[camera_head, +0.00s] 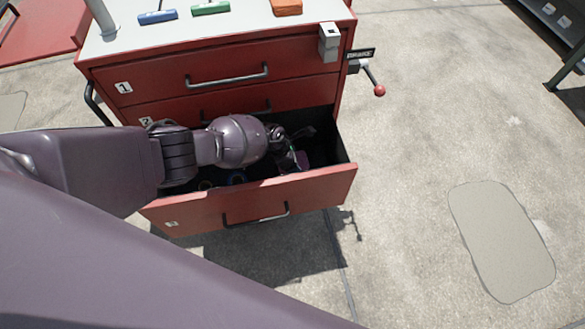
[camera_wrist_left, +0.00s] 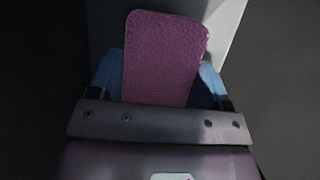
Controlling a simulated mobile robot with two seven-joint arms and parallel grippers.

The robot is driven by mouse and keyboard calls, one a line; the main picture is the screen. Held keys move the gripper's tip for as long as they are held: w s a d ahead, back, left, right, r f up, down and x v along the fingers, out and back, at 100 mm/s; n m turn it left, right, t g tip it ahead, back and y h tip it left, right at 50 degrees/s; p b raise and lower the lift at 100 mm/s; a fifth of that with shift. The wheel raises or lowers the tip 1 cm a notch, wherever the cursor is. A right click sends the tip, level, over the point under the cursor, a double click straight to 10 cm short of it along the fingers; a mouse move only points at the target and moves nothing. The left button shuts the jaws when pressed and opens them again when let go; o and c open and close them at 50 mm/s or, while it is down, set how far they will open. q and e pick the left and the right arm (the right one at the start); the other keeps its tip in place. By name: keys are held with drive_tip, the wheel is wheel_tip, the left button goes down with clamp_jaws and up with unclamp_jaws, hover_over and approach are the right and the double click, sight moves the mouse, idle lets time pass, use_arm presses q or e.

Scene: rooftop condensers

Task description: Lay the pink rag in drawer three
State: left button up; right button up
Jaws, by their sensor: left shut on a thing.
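The red cabinet's bottom drawer (camera_head: 300,187) is pulled open; its front label is too small to read clearly, below drawers marked 1 and 2. My left arm reaches into it. My left gripper (camera_head: 298,160) is inside the drawer opening, partly hidden by the wrist. In the left wrist view the gripper (camera_wrist_left: 160,92) is shut on the pink rag (camera_wrist_left: 163,55), a flat folded piece between blue fingers. A small bit of the rag (camera_head: 302,160) shows in the head view. Whether the rag touches the drawer floor I cannot tell. My right gripper is not in view.
The cabinet top (camera_head: 235,28) holds a blue item (camera_head: 157,17), a green item (camera_head: 210,8) and an orange block (camera_head: 287,7). A lever with a red knob (camera_head: 379,90) juts from the cabinet's right side. Dark round items (camera_head: 237,178) lie in the drawer.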

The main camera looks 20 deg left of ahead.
use_arm(q)
drive_tip(key=shift+s+a+f, duration=0.1)
drive_tip(key=shift+s+f, duration=0.1)
drive_tip(key=shift+f, duration=0.75)
drive_tip(key=f, duration=0.1)
drive_tip(key=f+b, duration=0.2)
drive_tip(key=shift+s+f, duration=0.15)
drive_tip(key=shift+s, duration=0.1)
drive_tip(key=shift+w+f+b, duration=0.15)
drive_tip(key=shift+f+b, duration=0.15)
drive_tip(key=shift+f, duration=0.4)
drive_tip(key=shift+w+r, duration=0.15)
drive_tip(key=shift+r, duration=0.15)
drive_tip(key=shift+f, duration=0.1)
drive_tip(key=o, duration=0.9)
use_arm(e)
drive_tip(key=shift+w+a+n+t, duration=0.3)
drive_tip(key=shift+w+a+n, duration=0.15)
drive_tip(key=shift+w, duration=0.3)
